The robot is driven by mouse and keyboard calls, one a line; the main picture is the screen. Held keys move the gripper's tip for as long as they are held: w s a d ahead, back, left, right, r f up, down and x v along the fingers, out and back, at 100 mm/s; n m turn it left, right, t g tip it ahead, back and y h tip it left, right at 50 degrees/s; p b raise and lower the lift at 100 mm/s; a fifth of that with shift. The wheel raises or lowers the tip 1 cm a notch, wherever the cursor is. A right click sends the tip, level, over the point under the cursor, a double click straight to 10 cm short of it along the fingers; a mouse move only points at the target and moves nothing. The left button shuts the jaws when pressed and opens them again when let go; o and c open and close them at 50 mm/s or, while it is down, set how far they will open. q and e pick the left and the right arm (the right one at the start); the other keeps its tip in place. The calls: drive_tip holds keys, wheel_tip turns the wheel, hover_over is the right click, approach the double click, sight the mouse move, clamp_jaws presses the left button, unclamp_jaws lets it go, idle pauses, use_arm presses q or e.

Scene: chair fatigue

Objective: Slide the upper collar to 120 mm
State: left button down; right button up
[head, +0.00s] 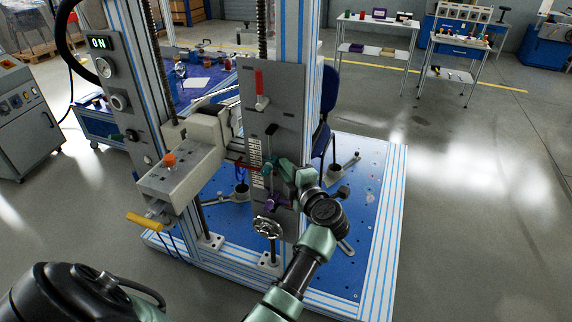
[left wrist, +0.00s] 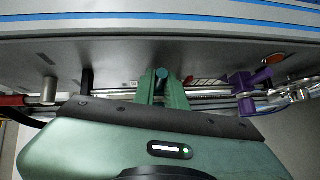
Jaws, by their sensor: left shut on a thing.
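My left gripper (head: 274,167) is at the grey upright plate (head: 283,85) of the test machine. In the left wrist view its green fingers (left wrist: 162,92) are shut around a small part with a teal knob (left wrist: 161,74). This looks like the upper collar; the fingers hide most of it. It sits on a thin metal rod (left wrist: 210,94) running along the plate. A purple collar (head: 277,203) is lower on the rod, apart from the gripper; it also shows in the left wrist view (left wrist: 246,88). White scale labels (head: 256,156) stand beside the rod; their numbers are unreadable. My right gripper is not in view.
A red handle (head: 261,88) is higher on the plate. A grey clamp block (head: 180,178) with an orange knob stands to the left. A handwheel (head: 267,227) is below. The blue base plate (head: 375,215) extends right, with open floor beyond.

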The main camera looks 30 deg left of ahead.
use_arm(q)
drive_tip(key=c, duration=1.5)
unclamp_jaws()
drive_tip(key=shift+o, duration=0.2)
